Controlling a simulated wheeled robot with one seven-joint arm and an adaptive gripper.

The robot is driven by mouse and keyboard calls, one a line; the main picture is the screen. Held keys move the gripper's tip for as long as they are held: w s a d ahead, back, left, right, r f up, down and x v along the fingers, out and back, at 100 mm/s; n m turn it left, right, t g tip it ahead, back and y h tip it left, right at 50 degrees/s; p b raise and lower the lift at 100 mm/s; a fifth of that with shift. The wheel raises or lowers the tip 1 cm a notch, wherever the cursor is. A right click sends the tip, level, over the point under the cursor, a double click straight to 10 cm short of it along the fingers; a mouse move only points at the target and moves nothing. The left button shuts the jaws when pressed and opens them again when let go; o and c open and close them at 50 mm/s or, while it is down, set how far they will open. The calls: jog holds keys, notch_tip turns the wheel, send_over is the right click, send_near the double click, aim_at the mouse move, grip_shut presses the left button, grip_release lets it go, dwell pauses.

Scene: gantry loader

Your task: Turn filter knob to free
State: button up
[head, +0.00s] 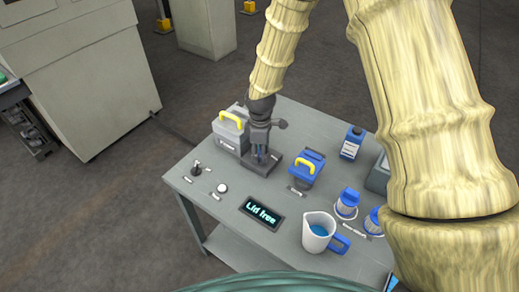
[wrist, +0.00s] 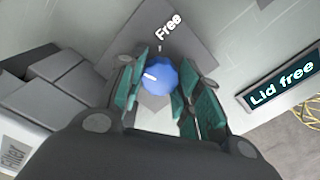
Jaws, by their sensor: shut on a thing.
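The blue filter knob (wrist: 164,72) sits on a grey plate between the teal finger pads of my gripper (wrist: 157,88) in the wrist view. The gripper is shut on it. A short white mark on the knob points left in that view, while the label "Free" (wrist: 168,27) stands above and to the right of the knob. In the head view my gripper (head: 262,150) reaches down onto the grey plate, and the fingers mostly hide the knob. The display (head: 262,213) reads "Lid free"; it also shows in the wrist view (wrist: 284,85).
A grey box with a yellow handle (head: 230,140) stands just left of my gripper. A blue box with a yellow handle (head: 302,173) stands to its right. A bottle (head: 351,143), a pitcher (head: 318,234) and blue-lidded jars (head: 347,202) occupy the table's right side.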

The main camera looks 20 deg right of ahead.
aim_at(260, 153)
jog(key=m+p, duration=0.2)
jog(key=m, duration=0.4)
jog(key=shift+r, duration=0.15)
jog(key=m+p, duration=0.1)
jog(key=m, duration=0.5)
jog(key=shift+p, duration=0.35)
jog(key=shift+m, duration=0.3)
jog(key=o, duration=1)
jog(key=shift+o, duration=0.2)
notch_tip(260, 153, up, 12)
